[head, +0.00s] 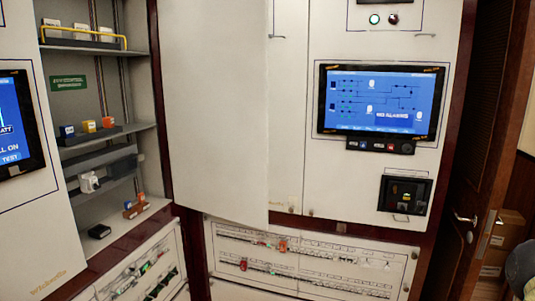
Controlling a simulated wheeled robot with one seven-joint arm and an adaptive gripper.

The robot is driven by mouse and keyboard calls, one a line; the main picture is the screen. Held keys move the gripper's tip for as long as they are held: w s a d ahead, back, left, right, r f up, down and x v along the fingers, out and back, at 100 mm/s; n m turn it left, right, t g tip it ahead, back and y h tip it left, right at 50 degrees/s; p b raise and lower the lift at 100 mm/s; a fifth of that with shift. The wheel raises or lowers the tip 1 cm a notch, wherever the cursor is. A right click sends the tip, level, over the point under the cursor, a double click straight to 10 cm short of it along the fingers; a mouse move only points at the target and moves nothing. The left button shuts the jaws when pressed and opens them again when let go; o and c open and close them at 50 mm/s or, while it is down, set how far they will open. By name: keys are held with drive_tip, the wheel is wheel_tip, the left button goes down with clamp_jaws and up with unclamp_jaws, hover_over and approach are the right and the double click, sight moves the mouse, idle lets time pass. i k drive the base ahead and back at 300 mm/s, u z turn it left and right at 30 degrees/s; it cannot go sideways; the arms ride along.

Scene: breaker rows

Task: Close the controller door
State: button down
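A large plain white door (215,110) stands open in the middle of the head view. Its left edge is by the dark upright beside an open shelf compartment (120,190), and its free right edge stands out toward me, overlapping the white cabinet front behind it. The compartment to its left is uncovered, with its shelves and small devices showing. I see no handle on the door's visible face, and its top is cut off by the frame. My gripper is not in view.
A cabinet with a blue screen (381,100) stands right of the door. Breaker rows (310,262) run below. Inside the compartment are a yellow rail (85,32) and several small blocks. A brown door (480,140) is at far right. A dark rounded object (522,268) shows at lower right.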

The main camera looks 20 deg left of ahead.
sight(214, 54)
drive_tip(key=u, duration=0.3)
drive_tip(key=i, duration=0.6)
drive_tip(key=u, duration=0.5)
